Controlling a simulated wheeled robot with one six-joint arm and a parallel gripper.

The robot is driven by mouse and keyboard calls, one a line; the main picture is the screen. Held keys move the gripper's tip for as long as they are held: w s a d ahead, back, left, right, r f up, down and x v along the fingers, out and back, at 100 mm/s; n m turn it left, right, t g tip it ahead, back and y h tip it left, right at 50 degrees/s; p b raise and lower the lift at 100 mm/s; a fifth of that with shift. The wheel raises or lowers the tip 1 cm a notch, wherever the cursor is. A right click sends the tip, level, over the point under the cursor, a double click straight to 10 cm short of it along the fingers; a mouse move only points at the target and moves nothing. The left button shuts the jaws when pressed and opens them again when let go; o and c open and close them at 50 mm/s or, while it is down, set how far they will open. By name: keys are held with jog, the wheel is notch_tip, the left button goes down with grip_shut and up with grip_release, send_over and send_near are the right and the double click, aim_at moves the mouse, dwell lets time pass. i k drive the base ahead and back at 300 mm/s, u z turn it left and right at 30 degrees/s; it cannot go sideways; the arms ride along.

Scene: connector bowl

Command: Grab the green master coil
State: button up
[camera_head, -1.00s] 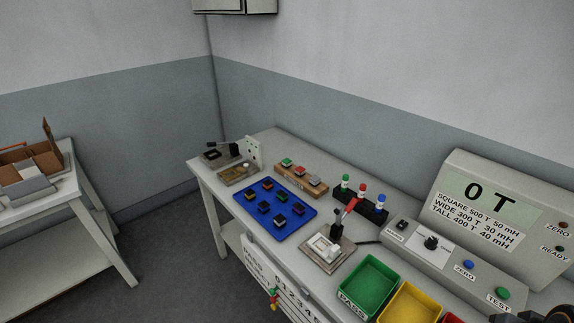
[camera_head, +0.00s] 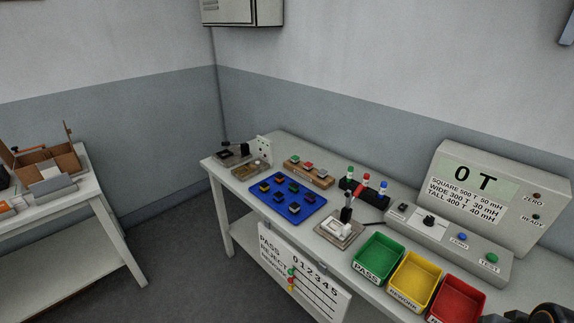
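A small green-topped coil (camera_head: 295,159) sits at the left end of a wooden block (camera_head: 309,177) at the back of the workbench, beside a red-topped and a grey-topped one. It looks like the green master coil, but is small in the picture. A green-capped bottle-like piece (camera_head: 350,171) stands in a black rack to the right. My gripper's fingers are not in view; only dark rounded parts, apparently of my arm, show at the bottom right corner, far from the wooden block.
A blue tray (camera_head: 268,206) with several small coils lies in front of the block. A test fixture with a lever (camera_head: 340,230), green (camera_head: 378,260), yellow (camera_head: 416,280) and red (camera_head: 457,301) bins and a meter console (camera_head: 492,200) stand to the right. A side table (camera_head: 90,200) stands left.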

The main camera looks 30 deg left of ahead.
aim_at(295, 159)
jog(key=u, duration=2.45)
jog(key=i, duration=3.95)
jog(key=z, duration=4)
